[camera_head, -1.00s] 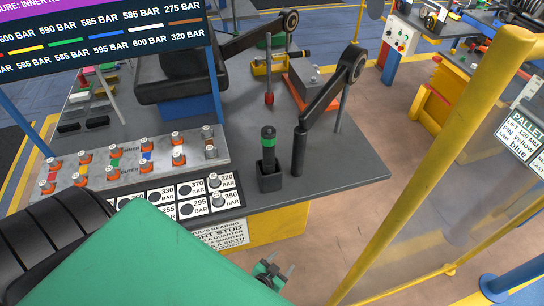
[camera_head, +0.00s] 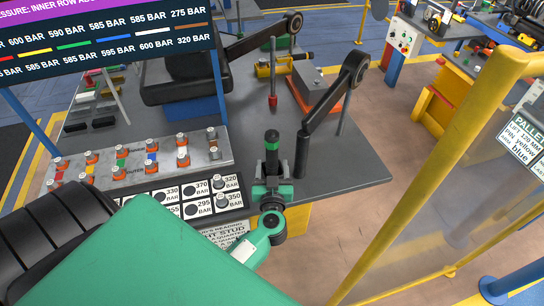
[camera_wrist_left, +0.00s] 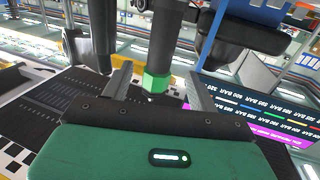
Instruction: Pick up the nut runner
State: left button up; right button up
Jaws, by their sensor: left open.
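The nut runner (camera_head: 272,145) is a dark upright cylinder with a green band. It stands in a black holder at the front edge of the grey bench. My left gripper (camera_head: 272,180) is open and empty just in front of it, at the holder's height, and hides much of the holder. In the left wrist view, the nut runner's green band (camera_wrist_left: 156,82) shows in the gap between the two open fingers (camera_wrist_left: 157,88). I cannot tell whether the tool is between the fingertips or just beyond them. My right gripper is not in view.
A black angled arm (camera_head: 322,108) on a post stands close right of the holder. A stud plate (camera_head: 205,150) and a pressure board (camera_head: 232,198) lie to the left. A yellow post (camera_head: 440,170) with a clear panel stands at right. The bench's right front corner is clear.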

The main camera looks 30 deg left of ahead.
aim_at(272, 153)
pick_arm(q)
jog(key=x, duration=0.3)
jog(key=shift+w+a, duration=0.25)
jog(key=shift+w, duration=0.05)
jog(key=shift+w+a+r+p, duration=0.25)
jog(key=shift+w+p, duration=0.15)
jog(key=x, duration=0.1)
jog(key=p+x, duration=0.1)
jog(key=x, duration=0.1)
jog(key=shift+w+a+r, duration=0.2)
jog(key=shift+w+r, duration=0.05)
jog(key=shift+w, duration=0.05)
jog(key=shift+w+a+f, duration=0.1)
jog(key=shift+w+a, duration=0.15)
jog(key=shift+w, duration=0.15)
jog(key=shift+s, duration=0.1)
jog(key=c, duration=0.3)
grip_shut()
